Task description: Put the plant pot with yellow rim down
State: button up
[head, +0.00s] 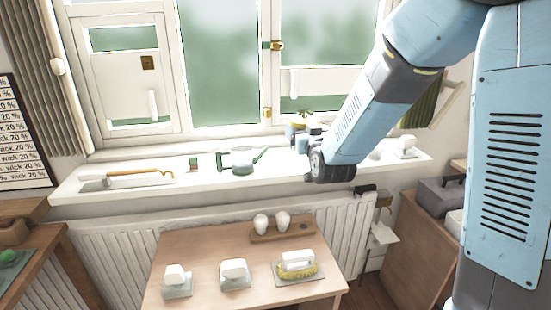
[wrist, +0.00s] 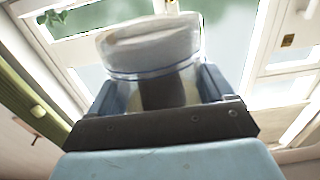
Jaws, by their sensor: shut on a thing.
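My gripper (head: 298,131) is over the window sill (head: 120,189), in front of the window. It is shut on the plant pot. I cannot tell whether the pot's underside touches the sill.
A tray with a brown-handled tool (head: 140,173) lies further left. A white object (head: 405,146) stands at the right end. A wooden table (head: 205,250) is below.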

jog(key=w+a+f, duration=0.1)
jog(key=w+f, duration=0.1)
jog(key=w, duration=0.2)
jog(key=w+a+f, duration=0.1)
jog(key=w+f, duration=0.2)
jog(key=w+a+f, duration=0.1)
jog(key=w+f, duration=0.2)
jog(key=w, duration=0.1)
jog(key=shift+w+f, duration=0.15)
jog(key=shift+w, duration=0.15)
jog(key=shift+w+a+f, duration=0.2)
jog(key=shift+w+f, duration=0.35)
jog(key=shift+f, duration=1.55)
jog(key=shift+f, duration=0.15)
jog(key=o, duration=1.3)
jog(key=shift+c, duration=0.2)
jog(key=v, duration=1.2)
